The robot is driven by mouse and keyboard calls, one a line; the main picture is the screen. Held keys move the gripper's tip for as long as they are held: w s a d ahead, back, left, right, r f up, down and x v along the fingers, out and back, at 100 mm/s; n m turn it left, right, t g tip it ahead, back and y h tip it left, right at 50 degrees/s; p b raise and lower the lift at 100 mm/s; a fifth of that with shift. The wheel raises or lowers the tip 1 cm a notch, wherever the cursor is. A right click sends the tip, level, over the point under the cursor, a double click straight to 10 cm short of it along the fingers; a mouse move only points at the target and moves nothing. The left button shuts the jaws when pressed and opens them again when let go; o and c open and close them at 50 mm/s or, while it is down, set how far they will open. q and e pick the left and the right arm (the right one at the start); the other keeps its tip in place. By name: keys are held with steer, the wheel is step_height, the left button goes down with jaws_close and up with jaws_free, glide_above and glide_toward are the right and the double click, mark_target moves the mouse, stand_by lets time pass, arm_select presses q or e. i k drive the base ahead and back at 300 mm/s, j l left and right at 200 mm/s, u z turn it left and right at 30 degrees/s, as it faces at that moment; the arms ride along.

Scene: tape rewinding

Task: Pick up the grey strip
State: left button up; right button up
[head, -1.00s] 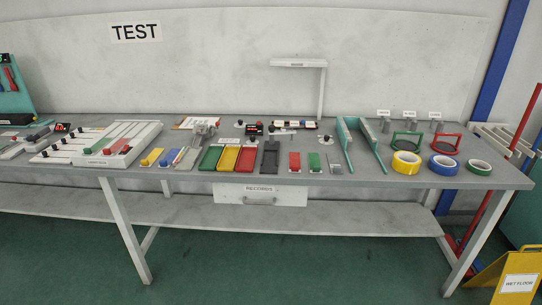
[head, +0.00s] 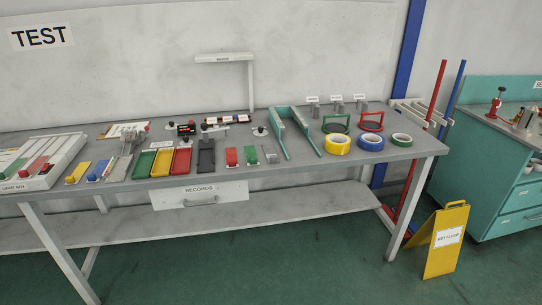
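A long grey workbench (head: 300,172) runs across the head view with many small items on it. A small flat grey piece (head: 271,157) lies near the front edge, right of a green block (head: 250,155). A longer grey piece (head: 121,168) lies further left, beside a blue-ended block (head: 98,171). I cannot tell for sure which of these is the grey strip. Neither of my grippers is in view.
Yellow (head: 339,145), blue (head: 371,144) and green (head: 401,140) tape rolls lie at the bench's right end. A teal two-walled fixture (head: 305,131) stands left of them. A yellow wet floor sign (head: 446,241) stands right of the bench, before a teal cabinet (head: 504,175).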

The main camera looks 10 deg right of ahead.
mark_target(269, 151)
steer(key=i, duration=0.9)
steer(key=l+z, duration=0.05)
steer(key=l, duration=0.05)
